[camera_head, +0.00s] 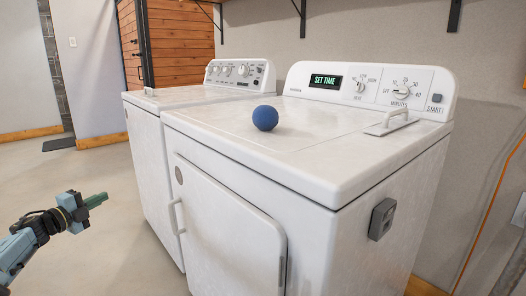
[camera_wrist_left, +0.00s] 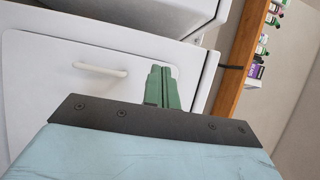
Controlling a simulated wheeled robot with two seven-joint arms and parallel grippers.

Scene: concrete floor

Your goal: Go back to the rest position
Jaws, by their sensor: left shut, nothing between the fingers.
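My left gripper (camera_head: 98,200) comes in from the lower left in the head view, in front of the two white machines and clear of them. Its green fingers are closed together with nothing between them. The fingers also show in the left wrist view (camera_wrist_left: 162,88), with a white door and its handle (camera_wrist_left: 100,69) behind them. My right gripper is not in view.
A blue ball (camera_head: 265,118) rests on top of the nearer white machine (camera_head: 330,165), whose display reads SET TIME. A second white machine (camera_head: 150,125) stands behind it. Open concrete floor (camera_head: 80,170) lies at the left. A shelf with bottles (camera_wrist_left: 262,45) shows in the wrist view.

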